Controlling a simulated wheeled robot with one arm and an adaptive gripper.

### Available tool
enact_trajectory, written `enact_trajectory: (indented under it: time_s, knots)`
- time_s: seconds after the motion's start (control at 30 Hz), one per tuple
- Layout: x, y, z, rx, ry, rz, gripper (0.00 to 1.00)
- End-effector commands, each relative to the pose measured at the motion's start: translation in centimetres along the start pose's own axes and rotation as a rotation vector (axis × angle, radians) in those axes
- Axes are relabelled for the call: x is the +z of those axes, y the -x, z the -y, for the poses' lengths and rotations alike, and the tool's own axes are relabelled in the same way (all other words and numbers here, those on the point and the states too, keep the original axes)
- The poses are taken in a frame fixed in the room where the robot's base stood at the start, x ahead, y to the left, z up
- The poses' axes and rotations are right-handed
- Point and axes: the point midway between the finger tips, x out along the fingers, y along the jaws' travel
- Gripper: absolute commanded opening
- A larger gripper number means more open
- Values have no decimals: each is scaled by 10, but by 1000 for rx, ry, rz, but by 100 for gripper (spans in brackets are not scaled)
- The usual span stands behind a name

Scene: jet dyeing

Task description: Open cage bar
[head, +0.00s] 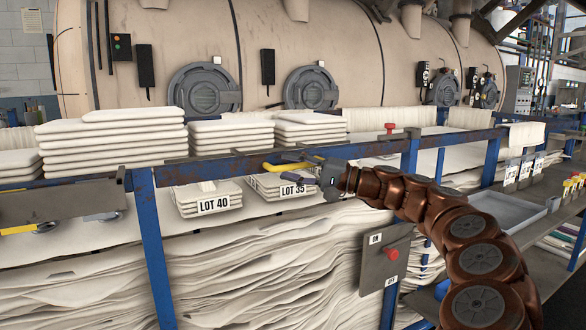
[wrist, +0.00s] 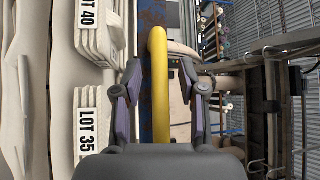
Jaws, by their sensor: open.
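A yellow bar handle (head: 283,167) sits at the blue, rust-marked rail (head: 222,168) in the middle of the head view. I see gaps between the fingers and the handle. The handle's lower end is hidden behind my gripper's body in the wrist view.
Stacks of folded white cloth stand behind the rail. Bundles labelled LOT 40 (head: 213,204) and LOT 35 (head: 293,190) lie just below it. A grey panel with a red button (head: 392,254) hangs on the right. A grey tray (head: 508,213) stands further right. A large beige vessel fills the back.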

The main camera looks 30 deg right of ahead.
Motion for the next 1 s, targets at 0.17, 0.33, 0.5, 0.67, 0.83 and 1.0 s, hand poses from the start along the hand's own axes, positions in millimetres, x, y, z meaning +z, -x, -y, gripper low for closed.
enact_trajectory:
  time_s: [0.17, 0.33, 0.5, 0.67, 0.83, 1.0]
  knots:
    - [0, 0, 0, 0, 0, 0, 35]
    - [0, 0, 0, 0, 0, -1, 17]
    - [0, 0, 0, 0, 0, -1, 0]
    - [0, 0, 0, 0, 0, -1, 0]
    - [0, 0, 0, 0, 0, -1, 0]
    - [0, 0, 0, 0, 0, -1, 0]
